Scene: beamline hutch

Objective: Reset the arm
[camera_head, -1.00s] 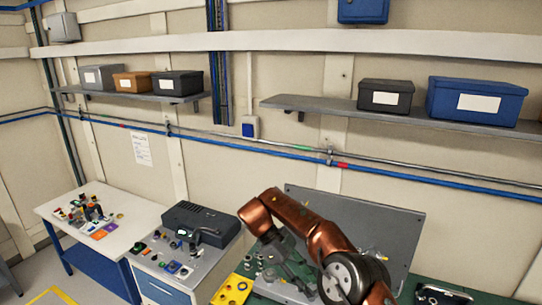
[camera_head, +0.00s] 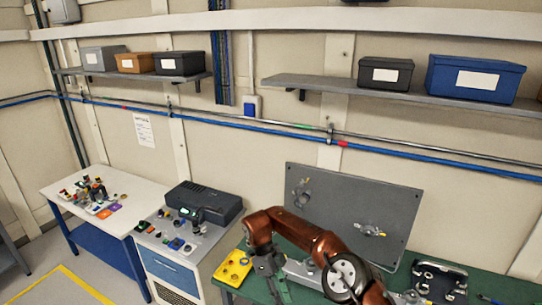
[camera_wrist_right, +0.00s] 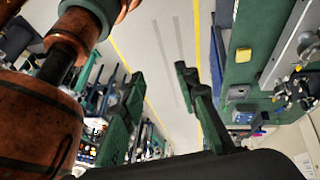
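My right arm (camera_head: 320,245), copper coloured with a grey and black joint, comes in from the bottom right of the head view. It bends over the green workbench (camera_head: 455,258). Its gripper (camera_head: 274,289) hangs downward at the bench's front left part, beside the yellow tray (camera_head: 233,270), and its tips are near the picture's lower edge. In the right wrist view the two dark green fingers of the gripper (camera_wrist_right: 160,82) stand well apart. Only floor shows between them, and nothing is held. My left gripper is not in view.
A grey upright panel (camera_head: 352,205) stands behind the arm. A cabinet with a dark grey device (camera_head: 204,200) and a white table (camera_head: 70,187) with small parts stand to the left. Shelves with boxes (camera_head: 475,78) line the wall. Floor with yellow lines (camera_head: 85,287) is open at lower left.

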